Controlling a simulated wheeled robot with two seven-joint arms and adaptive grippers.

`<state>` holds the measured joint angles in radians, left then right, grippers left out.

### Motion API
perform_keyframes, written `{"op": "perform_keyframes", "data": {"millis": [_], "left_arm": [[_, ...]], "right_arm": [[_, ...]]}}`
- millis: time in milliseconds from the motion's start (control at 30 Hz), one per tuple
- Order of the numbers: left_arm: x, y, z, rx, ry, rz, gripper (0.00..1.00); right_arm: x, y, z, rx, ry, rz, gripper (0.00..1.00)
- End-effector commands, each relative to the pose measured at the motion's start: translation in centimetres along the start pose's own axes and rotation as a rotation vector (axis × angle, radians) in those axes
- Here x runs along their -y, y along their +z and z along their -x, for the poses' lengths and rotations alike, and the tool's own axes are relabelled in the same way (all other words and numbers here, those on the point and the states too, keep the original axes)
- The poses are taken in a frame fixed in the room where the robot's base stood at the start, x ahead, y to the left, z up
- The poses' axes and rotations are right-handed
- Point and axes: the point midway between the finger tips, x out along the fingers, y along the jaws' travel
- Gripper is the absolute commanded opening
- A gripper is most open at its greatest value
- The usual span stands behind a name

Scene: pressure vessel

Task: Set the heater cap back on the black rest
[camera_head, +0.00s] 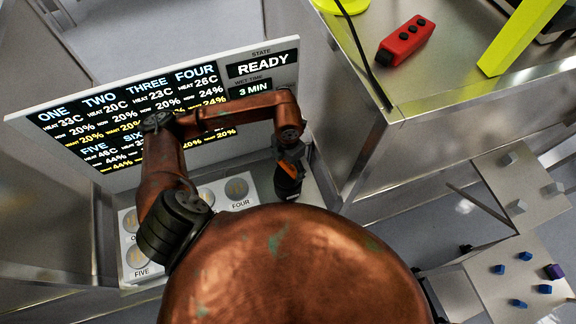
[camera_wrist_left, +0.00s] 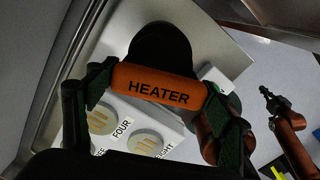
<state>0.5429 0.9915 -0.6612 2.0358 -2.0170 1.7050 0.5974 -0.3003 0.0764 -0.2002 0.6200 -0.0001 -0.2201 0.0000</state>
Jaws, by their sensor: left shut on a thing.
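The heater cap shows in the left wrist view as an orange handle (camera_wrist_left: 157,86) marked HEATER. My left gripper (camera_wrist_left: 150,88) is shut on this handle, with a green-padded finger at each end. A black round shape (camera_wrist_left: 160,45) lies directly behind the handle; I cannot tell whether it is the cap's body, the black rest, or both. In the head view my left gripper (camera_head: 289,158) points down at the right end of the bench, over a dark round piece (camera_head: 288,184) with a bit of orange beside it. My right gripper (camera_wrist_left: 268,95) seems to show small at the right of the wrist view.
A white plate with round numbered spots (camera_head: 237,189) lies left of my left gripper. A display board (camera_head: 170,105) stands behind it, reading READY. A metal counter (camera_head: 440,75) at the right holds a red box with black buttons (camera_head: 405,40). Blue pieces (camera_head: 525,256) sit at lower right.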

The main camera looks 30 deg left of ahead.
Motion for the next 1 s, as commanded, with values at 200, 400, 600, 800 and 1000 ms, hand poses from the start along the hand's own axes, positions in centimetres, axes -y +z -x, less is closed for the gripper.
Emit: {"op": "perform_keyframes", "data": {"millis": [200,400,600,800,1000], "left_arm": [[0.0,0.0,-0.3,0.0,0.0,0.0,0.8],[0.0,0.0,-0.3,-0.001,0.0,0.0,0.92],[0.0,0.0,-0.3,-0.001,0.0,0.0,0.92],[0.0,0.0,0.8,0.001,0.001,0.0,0.92],[-0.1,0.1,5.0,0.003,0.002,-0.001,0.92]], "right_arm": [[-0.1,0.1,-0.3,0.001,0.001,0.0,0.0],[-0.3,0.1,-0.3,0.002,0.003,0.001,0.0],[-0.5,0.2,-0.3,0.002,0.005,0.002,0.0],[-0.6,0.1,0.6,0.002,0.005,0.002,0.0],[-0.6,-0.2,2.5,0.001,0.005,0.002,0.0]]}}
